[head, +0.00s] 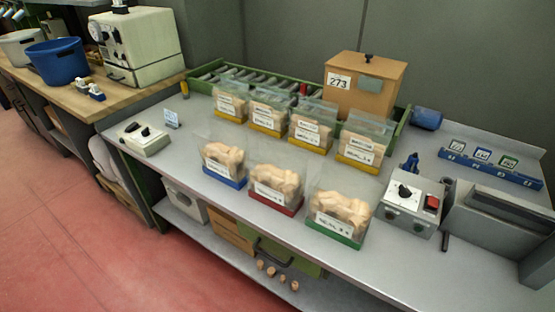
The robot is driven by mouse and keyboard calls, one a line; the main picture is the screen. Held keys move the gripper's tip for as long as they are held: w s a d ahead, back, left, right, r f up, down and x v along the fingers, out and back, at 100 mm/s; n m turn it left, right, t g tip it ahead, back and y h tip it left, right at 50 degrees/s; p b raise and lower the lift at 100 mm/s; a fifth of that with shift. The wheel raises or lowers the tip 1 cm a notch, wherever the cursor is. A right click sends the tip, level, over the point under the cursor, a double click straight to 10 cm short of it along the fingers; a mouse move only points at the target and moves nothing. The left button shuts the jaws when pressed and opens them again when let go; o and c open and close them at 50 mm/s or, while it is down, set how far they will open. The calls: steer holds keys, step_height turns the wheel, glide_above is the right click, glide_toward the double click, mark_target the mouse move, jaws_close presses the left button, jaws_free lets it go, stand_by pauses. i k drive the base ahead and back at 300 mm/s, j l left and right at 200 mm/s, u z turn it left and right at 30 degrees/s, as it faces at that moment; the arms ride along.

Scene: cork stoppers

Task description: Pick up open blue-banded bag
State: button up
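The blue-banded bag (223,163) stands upright on the grey bench, at the left end of the front row. It is clear, filled with tan cork stoppers, with a white label and a blue band along its base. Its clear upper part rises above the corks; I cannot make out the mouth clearly. A red-banded bag (277,187) stands to its right, and a green-banded bag (338,211) stands at the right end of that row. My gripper is not in view.
Several yellow-banded bags (268,111) stand behind, before a green roller conveyor (234,76) and a brown box (365,86) marked 273. A small white device (143,139) sits left. A control box (410,203) sits right. The bench's left front is clear.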

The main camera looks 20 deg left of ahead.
mark_target(220, 151)
steer(key=i+u, duration=0.1)
steer(key=u, duration=0.45)
steer(key=i+l+u, duration=0.15)
steer(key=i+u, duration=0.15)
steer(key=i+l+u, duration=0.3)
steer(key=i, duration=0.2)
steer(key=i+l, duration=0.4)
steer(key=i+j+u, duration=0.05)
steer(key=i, duration=0.05)
